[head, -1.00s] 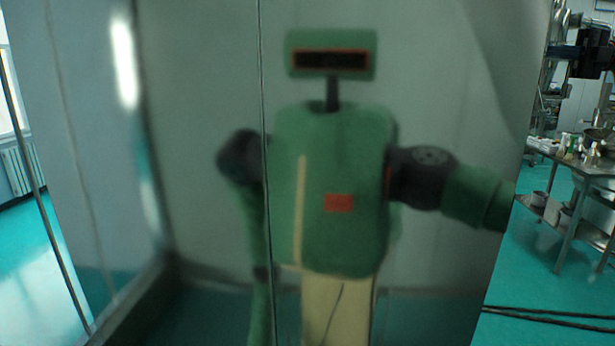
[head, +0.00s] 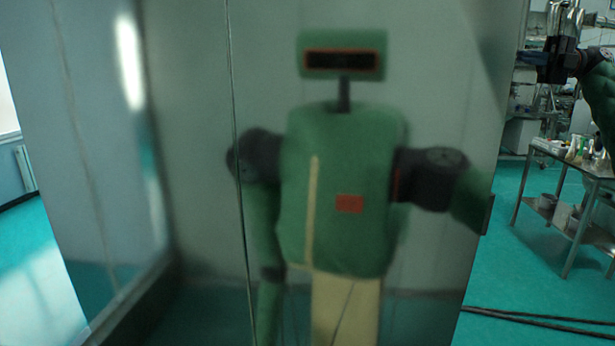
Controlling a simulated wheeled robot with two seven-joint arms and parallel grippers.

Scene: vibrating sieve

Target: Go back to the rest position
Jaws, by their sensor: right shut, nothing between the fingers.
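My right gripper (head: 566,18) is at the top right of the head view, with its metal fingers pointing up. It is shut and holds nothing. Its black wrist and my green forearm come in from the right edge, raised in front of the shelves. My left gripper is not in view. My own blurred reflection shows in the large shiny metal panel and glass in front of me.
A metal table (head: 568,165) with containers stands at the right. Dark cables (head: 540,320) lie on the teal floor (head: 505,275).

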